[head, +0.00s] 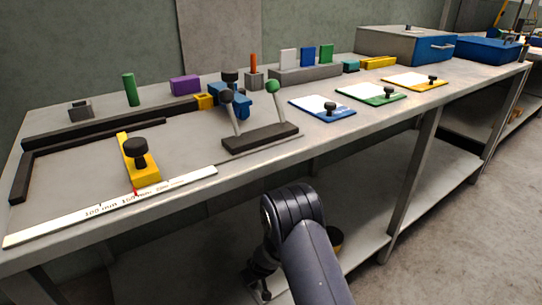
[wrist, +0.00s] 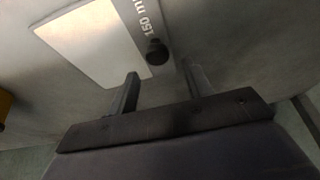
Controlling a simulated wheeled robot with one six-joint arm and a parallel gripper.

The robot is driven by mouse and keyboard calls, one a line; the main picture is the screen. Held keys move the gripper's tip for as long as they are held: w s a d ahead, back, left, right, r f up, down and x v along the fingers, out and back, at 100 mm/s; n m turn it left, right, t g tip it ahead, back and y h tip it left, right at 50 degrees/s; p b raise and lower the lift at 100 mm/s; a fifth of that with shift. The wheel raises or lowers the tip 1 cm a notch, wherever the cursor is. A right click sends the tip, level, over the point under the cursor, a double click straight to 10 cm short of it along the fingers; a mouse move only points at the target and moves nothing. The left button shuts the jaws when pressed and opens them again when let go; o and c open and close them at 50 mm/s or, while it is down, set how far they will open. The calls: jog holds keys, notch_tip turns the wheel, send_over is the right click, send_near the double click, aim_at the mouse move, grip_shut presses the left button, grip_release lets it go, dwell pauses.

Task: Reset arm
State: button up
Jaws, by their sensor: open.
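My arm (head: 295,225) hangs in front of the bench in the head view, bent downward. My gripper (head: 262,290) is low, below the bench top's front edge and near the lower shelf. In the wrist view my gripper (wrist: 162,82) is open, its two dark fingers apart with nothing held between them. A white plate (wrist: 90,40) with a strip reading "150 m" and a black knob (wrist: 157,52) lies beyond the fingertips. The knob appears between the fingers in the picture; I cannot tell how far off it is.
The bench top (head: 70,200) carries a yellow block with a black knob (head: 140,160), a long ruler (head: 110,205), a dark stand with two levers (head: 260,138), and blue, green and yellow plates (head: 370,93). A bench leg (head: 412,185) stands right of my arm.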

jog(key=shift+r, duration=0.9)
